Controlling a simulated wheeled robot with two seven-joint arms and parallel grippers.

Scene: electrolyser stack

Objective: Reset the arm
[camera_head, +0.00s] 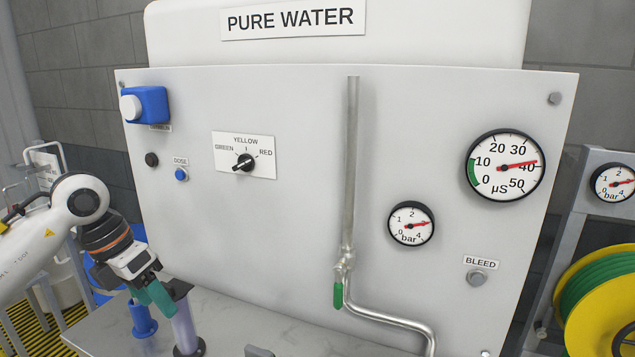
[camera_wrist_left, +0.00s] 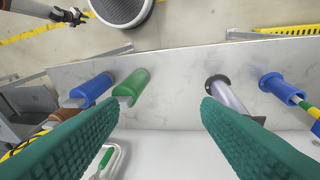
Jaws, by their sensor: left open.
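My left gripper (camera_head: 150,293) is low at the left in the head view, in front of the grey panel (camera_head: 290,190). In the left wrist view its two green ribbed fingers (camera_wrist_left: 205,125) stand wide apart with nothing between them. In the head view it partly overlaps a clear cylinder with dark end flanges (camera_head: 185,330), which also shows beyond the fingers in the left wrist view (camera_wrist_left: 228,97). I cannot tell whether they touch. A dark gripper, apparently my right one (camera_wrist_left: 68,15), is small at the top left of the left wrist view; its jaws are unclear.
A blue flanged part (camera_head: 141,318) stands left of the cylinder on the marble-look shelf (camera_head: 225,322). A pipe with a green valve handle (camera_head: 338,296) descends the panel. A yellow hose reel (camera_head: 600,300) is right.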

